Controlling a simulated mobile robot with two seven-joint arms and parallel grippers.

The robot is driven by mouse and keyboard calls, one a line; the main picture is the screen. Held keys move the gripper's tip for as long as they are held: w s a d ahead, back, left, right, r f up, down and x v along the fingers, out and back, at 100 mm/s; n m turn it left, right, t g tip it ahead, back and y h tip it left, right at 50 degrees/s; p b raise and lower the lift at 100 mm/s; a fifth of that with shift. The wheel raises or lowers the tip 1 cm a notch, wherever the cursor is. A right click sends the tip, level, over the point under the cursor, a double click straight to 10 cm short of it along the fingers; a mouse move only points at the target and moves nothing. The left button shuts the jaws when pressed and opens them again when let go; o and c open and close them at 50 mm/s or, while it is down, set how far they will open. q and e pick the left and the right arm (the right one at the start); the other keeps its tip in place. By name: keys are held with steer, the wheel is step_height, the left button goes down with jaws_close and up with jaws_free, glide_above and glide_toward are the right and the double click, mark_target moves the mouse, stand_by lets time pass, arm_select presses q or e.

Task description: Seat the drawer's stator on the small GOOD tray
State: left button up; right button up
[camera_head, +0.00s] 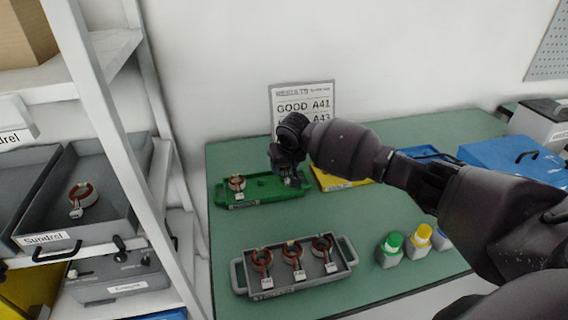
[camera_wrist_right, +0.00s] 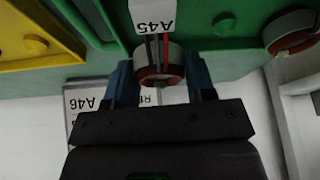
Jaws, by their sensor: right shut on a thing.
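My right gripper (camera_head: 290,181) is over the right part of the small green tray (camera_head: 262,190). In the right wrist view its two fingers (camera_wrist_right: 160,75) are shut on a stator (camera_wrist_right: 158,68), a ring with copper-red windings, wires and a white tag reading A45. In that view the held stator is in front of the green tray (camera_wrist_right: 255,10); I cannot tell whether it touches. Another stator (camera_head: 237,184) sits at the tray's left end and also shows in the wrist view (camera_wrist_right: 291,33). A stator (camera_head: 83,196) lies in the open grey drawer (camera_head: 115,208) labelled Sundrel. My left gripper is not in view.
A grey tray (camera_head: 343,262) with three tagged stators stands at the front. A yellow tray (camera_head: 332,184) is right of the green one. Bottles with green (camera_head: 392,242) and yellow caps stand at right. A results sign (camera_head: 303,98) is behind; a shelf post (camera_head: 112,150) stands left.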

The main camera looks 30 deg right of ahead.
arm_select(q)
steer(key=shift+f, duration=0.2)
arm_select(e)
steer(key=shift+f, duration=0.8)
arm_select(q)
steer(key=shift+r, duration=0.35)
arm_select(e)
steer(key=shift+f, duration=0.25)
steer(key=o, duration=0.8)
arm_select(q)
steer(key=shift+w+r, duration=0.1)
arm_select(e)
steer(key=shift+r, duration=0.1)
steer(key=shift+r+p, duration=2.05)
steer(key=shift+r, duration=0.4)
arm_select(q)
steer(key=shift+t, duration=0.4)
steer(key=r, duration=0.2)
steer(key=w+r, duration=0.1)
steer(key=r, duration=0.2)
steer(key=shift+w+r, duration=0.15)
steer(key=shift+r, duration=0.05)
arm_select(e)
steer(key=shift+f, duration=0.1)
steer(key=o, duration=0.6)
